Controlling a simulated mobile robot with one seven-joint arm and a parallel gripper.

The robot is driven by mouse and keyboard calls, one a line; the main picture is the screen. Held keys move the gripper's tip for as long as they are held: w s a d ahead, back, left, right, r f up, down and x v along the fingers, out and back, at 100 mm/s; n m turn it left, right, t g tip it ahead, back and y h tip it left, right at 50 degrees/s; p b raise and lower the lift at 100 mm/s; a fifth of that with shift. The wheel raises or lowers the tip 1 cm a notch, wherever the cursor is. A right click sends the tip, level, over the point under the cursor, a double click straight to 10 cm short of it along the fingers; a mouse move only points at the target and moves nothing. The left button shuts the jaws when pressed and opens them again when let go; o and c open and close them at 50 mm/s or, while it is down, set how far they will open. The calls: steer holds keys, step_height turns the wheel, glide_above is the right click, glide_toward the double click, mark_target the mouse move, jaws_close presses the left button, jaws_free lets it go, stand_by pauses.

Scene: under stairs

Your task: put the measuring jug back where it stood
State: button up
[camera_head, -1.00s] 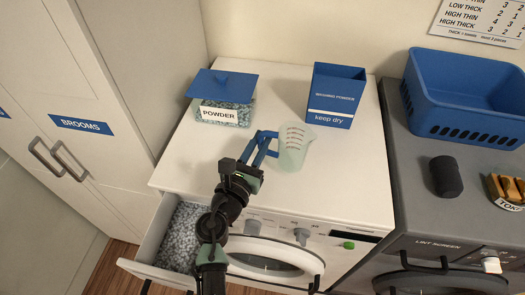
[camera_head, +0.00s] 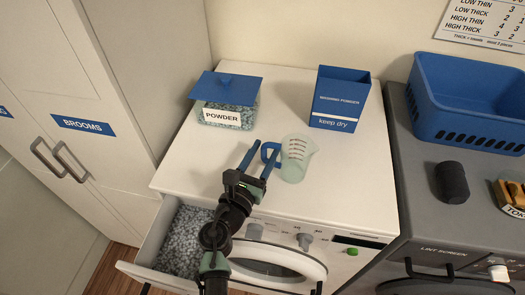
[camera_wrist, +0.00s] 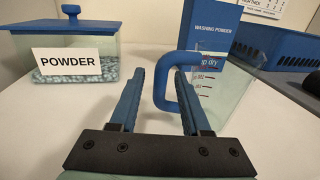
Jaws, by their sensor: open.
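The measuring jug (camera_head: 297,160) is clear, pale green, with red markings and a blue handle (camera_head: 265,150). It stands upright on the white washing machine top, right of my gripper. My gripper (camera_head: 258,162) is open at the handle side. In the wrist view, the handle's (camera_wrist: 159,82) upright bar shows between the two blue fingers of my gripper (camera_wrist: 162,76). The right finger overlaps the handle loop, and I cannot tell whether either finger touches it.
A lidded powder box (camera_head: 226,103) stands back left, and a blue washing powder box (camera_head: 340,98) back right. The white top (camera_head: 350,190) is clear right of the jug. A powder-filled drawer (camera_head: 185,238) is open at front left. A blue basket (camera_head: 465,105) is on the grey machine.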

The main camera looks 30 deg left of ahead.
steer(key=shift+r, duration=0.2)
steer(key=s+b, duration=0.2)
steer(key=s, duration=0.9)
steer(key=w+d+r+m+t+h, duration=0.1)
steer(key=w+d+r+m, duration=0.3)
steer(key=r+m, duration=0.5)
steer(key=w+d+r+m+t+h, duration=0.1)
steer(key=w+d+r+m+h, duration=0.1)
steer(key=d+r+m, duration=0.65)
steer(key=w+d+r+m+t+h, duration=0.1)
steer(key=w+d+r+m, duration=0.15)
steer(key=r+m, duration=0.7)
steer(key=s+d+r+m+t, duration=0.2)
steer(key=s+r+m, duration=0.1)
steer(key=r, duration=0.5)
steer(key=s+d+r+m+t+y, duration=0.1)
steer(key=s+d+r+m+t, duration=0.1)
steer(key=r, duration=0.6)
steer(key=s+d+r+m+t+y, duration=0.1)
steer(key=s+d+r+m+t, duration=0.1)
steer(key=s+r+m, duration=0.3)
step_height(320, 180, up, 4)
steer(key=shift+s+d+f, duration=0.1)
steer(key=shift+s+d, duration=0.05)
steer(key=shift+s, duration=0.2)
